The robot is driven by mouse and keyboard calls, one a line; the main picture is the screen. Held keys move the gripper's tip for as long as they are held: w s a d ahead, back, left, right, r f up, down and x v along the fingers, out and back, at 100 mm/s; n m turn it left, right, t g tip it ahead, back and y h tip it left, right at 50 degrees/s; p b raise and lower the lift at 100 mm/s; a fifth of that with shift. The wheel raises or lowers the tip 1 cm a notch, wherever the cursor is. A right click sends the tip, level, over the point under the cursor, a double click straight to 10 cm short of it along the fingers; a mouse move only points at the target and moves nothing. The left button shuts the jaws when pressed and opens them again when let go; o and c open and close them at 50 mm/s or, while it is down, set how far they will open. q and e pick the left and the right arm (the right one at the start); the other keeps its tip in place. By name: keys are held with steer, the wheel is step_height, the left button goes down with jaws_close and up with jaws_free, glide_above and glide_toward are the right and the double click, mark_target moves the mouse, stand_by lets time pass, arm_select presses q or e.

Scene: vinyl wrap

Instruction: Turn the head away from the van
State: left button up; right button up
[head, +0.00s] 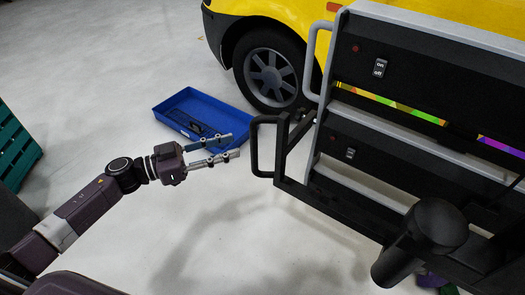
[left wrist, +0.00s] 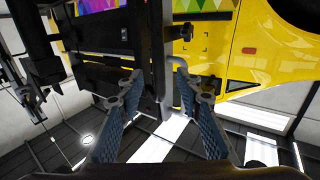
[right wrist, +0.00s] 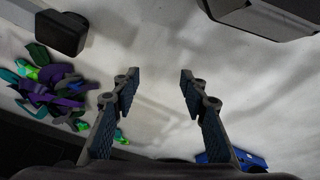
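The yellow van (head: 215,6) stands at the top of the head view, one front wheel showing. In front of it is a dark panelled unit (head: 400,105), perhaps the head, with on/off switches, a grey upper handle (head: 311,62) and a black lower handle (head: 256,148). My left gripper (head: 236,145) is open just left of the black handle, apparently apart from it. In the left wrist view, its open fingers (left wrist: 158,88) face the unit and the yellow van (left wrist: 218,55). My right gripper (right wrist: 158,88) is open and empty over the floor in the right wrist view.
A blue tray (head: 177,103) with dark items lies on the floor near the wheel. Green slatted crates (head: 12,150) stand at the left edge. Colourful scraps (right wrist: 60,95) lie at the left of the right wrist view. Pale floor between is clear.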

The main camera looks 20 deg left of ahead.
mark_target(254, 140)
arm_select(q)
steer(key=x, duration=0.7)
steer(key=shift+w+d+r, duration=0.1)
steer(key=shift+w+d, duration=0.05)
steer(key=shift+d, duration=0.25)
arm_select(e)
step_height(254, 140, up, 2)
steer(key=shift+w+r, duration=0.1)
steer(key=shift+r, duration=0.05)
arm_select(q)
jaws_close()
